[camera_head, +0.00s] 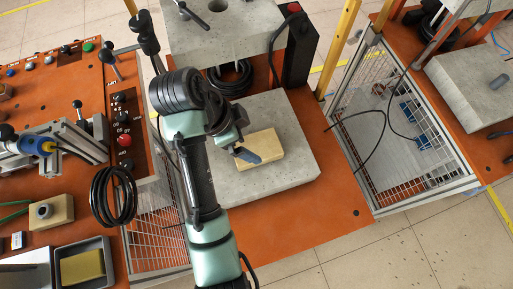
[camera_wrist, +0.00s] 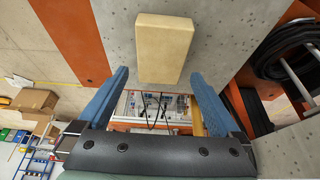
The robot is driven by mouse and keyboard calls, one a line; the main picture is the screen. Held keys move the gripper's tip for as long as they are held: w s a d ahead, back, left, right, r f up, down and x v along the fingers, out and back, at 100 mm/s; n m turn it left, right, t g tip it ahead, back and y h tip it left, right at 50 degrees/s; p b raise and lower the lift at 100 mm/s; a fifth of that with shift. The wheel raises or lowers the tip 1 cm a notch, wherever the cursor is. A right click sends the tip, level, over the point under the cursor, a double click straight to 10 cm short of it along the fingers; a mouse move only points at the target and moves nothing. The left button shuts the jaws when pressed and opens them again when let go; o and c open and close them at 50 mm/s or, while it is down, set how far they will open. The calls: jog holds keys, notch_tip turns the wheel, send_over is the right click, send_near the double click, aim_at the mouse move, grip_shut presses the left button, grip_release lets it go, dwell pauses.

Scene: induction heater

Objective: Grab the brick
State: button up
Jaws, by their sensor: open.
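The brick (camera_head: 265,147) is a pale yellow block lying on the grey concrete slab, beside and partly behind my gripper in the head view. In the wrist view the brick (camera_wrist: 163,48) is at the top centre, ahead of my fingers and in line with the gap. My gripper (camera_head: 243,151) is over the slab at the brick's left end. Its two blue fingers (camera_wrist: 158,74) are spread apart with nothing between them. I cannot tell the exact distance from fingertips to brick.
The slab (camera_head: 290,176) rests on an orange bench. Another concrete block (camera_head: 190,38) stands above at the back, with black coiled hose (camera_head: 230,78) below it. A control panel (camera_head: 125,125) and a tray (camera_head: 110,262) are to the left. A wire-mesh cage (camera_head: 440,150) is right.

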aim_at(256, 146)
jog(key=b+x, duration=0.2)
jog(key=x, duration=0.1)
jog(key=shift+a+f+b, duration=0.15)
jog(key=shift+a+b, duration=0.05)
jog(key=shift+b, duration=0.15)
jog(key=shift+p+x, duration=0.35)
jog(key=shift+x, duration=0.6)
jog(key=c, duration=1.3)
